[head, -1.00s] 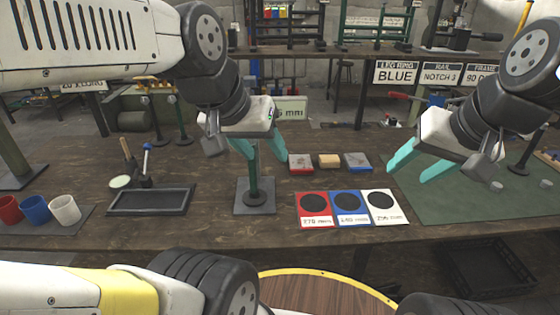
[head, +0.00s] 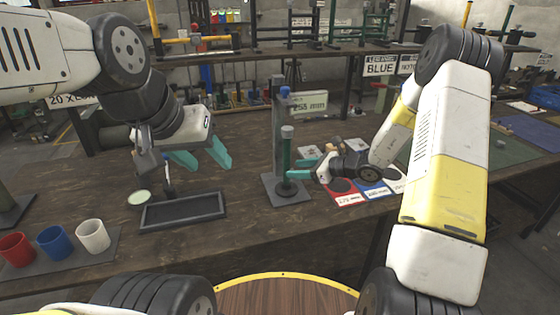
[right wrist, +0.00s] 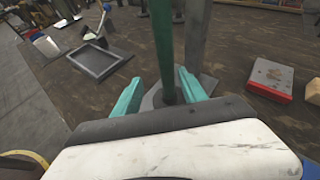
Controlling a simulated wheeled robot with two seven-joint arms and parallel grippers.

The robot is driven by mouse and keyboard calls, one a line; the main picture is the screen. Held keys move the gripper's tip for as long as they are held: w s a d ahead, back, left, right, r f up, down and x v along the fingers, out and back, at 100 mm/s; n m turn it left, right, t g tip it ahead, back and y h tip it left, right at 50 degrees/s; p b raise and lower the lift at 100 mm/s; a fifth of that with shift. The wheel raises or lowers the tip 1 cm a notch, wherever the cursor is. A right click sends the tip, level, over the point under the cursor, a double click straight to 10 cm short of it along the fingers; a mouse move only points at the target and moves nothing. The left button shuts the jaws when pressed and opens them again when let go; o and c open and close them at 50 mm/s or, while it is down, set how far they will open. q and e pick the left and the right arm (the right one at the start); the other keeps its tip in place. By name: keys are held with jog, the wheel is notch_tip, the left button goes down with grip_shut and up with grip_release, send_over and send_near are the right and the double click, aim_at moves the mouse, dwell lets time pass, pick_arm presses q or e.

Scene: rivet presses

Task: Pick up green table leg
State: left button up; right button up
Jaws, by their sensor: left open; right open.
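The green table leg (head: 287,150) stands upright on a grey base plate beside a grey post (head: 278,115), with a pale cap on top. It also shows in the right wrist view (right wrist: 163,50), rising between the teal fingers. My right gripper (head: 297,168) is low at the leg, open, with one finger on each side of it (right wrist: 160,84); I cannot tell if either finger touches. My left gripper (head: 208,163) is open and empty, above the table left of the leg, near the dark tray.
A dark empty tray (head: 183,222) lies left of the stand. Red (head: 17,250), blue (head: 53,243) and white (head: 93,236) cups stand at the far left. Red, blue and white cards (head: 345,197) lie just right of the base.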

jog(key=shift+m+t, duration=0.4)
jog(key=shift+m, duration=0.5)
jog(key=w+f, duration=0.1)
jog(key=w+a+f, duration=0.1)
jog(key=f, duration=0.1)
jog(key=shift+w+a+f, duration=0.15)
jog(key=shift+w+f, duration=0.05)
jog(key=shift+w, duration=0.1)
jog(key=x, duration=0.5)
jog(key=shift+s+a, duration=0.15)
jog(key=shift+w+a+f, duration=0.15)
jog(key=shift+w+a, duration=0.15)
jog(key=shift+c, duration=0.4)
grip_shut()
